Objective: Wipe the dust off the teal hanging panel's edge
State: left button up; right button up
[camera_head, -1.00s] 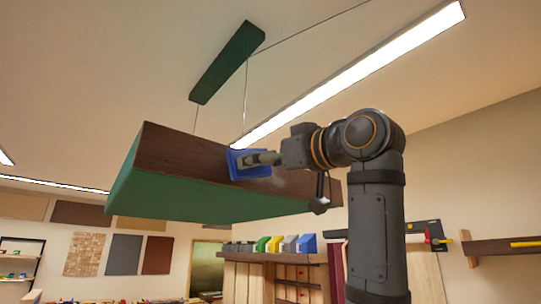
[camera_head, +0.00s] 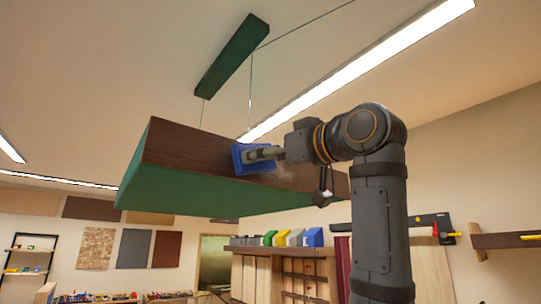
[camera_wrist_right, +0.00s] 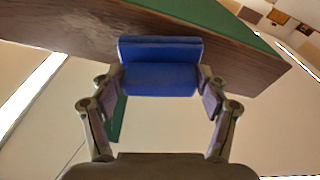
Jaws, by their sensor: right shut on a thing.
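The hanging panel (camera_head: 200,196) has a teal-green underside and a dark wood-brown edge (camera_head: 190,150) facing me. It hangs by thin wires below a green ceiling bar (camera_head: 232,55). My right gripper (camera_head: 265,154) is shut on a blue block-like wiper (camera_head: 240,163), which lies against the brown edge right of its middle. In the right wrist view the wiper (camera_wrist_right: 160,78) sits between the two fingers (camera_wrist_right: 160,90), in front of the brown edge (camera_wrist_right: 258,72). A faint pale dusty patch (camera_head: 287,172) shows on the edge just right of the wiper. My left gripper is not in view.
A lit ceiling lamp (camera_head: 360,70) runs above the panel. Below stands a wooden cabinet (camera_head: 262,278) with several coloured bins (camera_head: 290,239) on top. A wall shelf (camera_head: 505,240) is at the right. Open air lies left of the panel.

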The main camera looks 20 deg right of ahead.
jog(key=shift+w+a, duration=0.15)
jog(key=shift+w, duration=0.25)
